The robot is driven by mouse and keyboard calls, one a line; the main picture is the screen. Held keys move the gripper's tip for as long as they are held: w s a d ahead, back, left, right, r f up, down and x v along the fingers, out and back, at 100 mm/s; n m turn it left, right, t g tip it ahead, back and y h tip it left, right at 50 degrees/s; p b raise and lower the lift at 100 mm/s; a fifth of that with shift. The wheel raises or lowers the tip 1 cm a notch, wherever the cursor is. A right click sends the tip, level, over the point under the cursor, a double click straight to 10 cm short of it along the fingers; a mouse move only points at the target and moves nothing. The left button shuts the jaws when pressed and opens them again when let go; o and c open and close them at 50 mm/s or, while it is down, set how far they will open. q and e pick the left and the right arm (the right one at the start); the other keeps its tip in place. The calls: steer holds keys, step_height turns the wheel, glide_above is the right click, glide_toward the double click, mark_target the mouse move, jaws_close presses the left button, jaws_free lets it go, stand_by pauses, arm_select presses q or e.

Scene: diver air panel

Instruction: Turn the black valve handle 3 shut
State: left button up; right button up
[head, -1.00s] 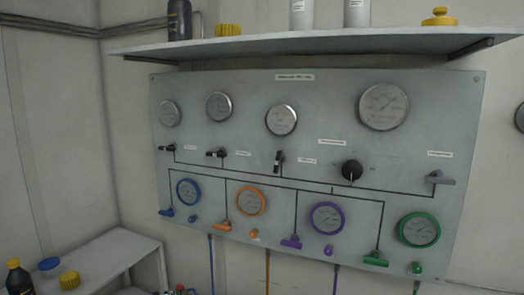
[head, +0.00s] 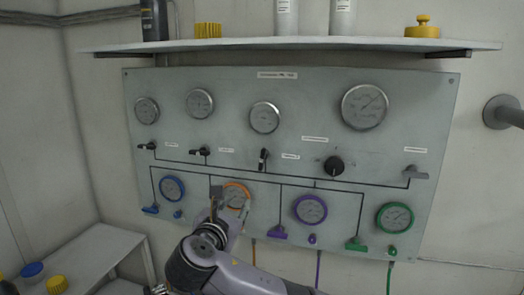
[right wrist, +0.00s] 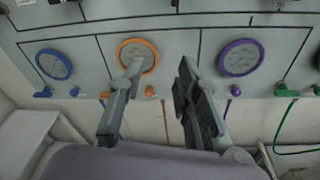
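The third from the left (head: 263,160), which I take as handle 3, stands upright, while the first (head: 147,146) and second (head: 200,151) lie roughly sideways. Their labels are too small to read. My right gripper (head: 229,198) is in front of the orange-ringed gauge, below and left of the third handle, apart from it. In the right wrist view its fingers (right wrist: 160,68) are spread and empty. That view cuts off the handle row at its top edge. My left gripper is not seen.
A round black knob (head: 334,167) and a grey lever (head: 416,172) sit right of the handles. Coloured gauges and small valves line the panel below. A shelf (head: 300,43) with bottles juts out above. A side table (head: 90,262) stands at lower left.

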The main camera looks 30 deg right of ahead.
step_height(320, 180, up, 8)
steer(key=s+d+h, duration=0.1)
steer(key=s+h, duration=0.1)
steer(key=p, duration=0.1)
glide_toward(263, 154)
steer(key=shift+n, duration=0.4)
steer(key=p+x, duration=0.4)
steer(key=x, duration=0.5)
steer(key=shift+r, duration=0.2)
steer(key=shift+x, duration=0.8)
steer(key=shift+a+f, duration=0.1)
steer(key=shift+f, duration=0.05)
jaws_close()
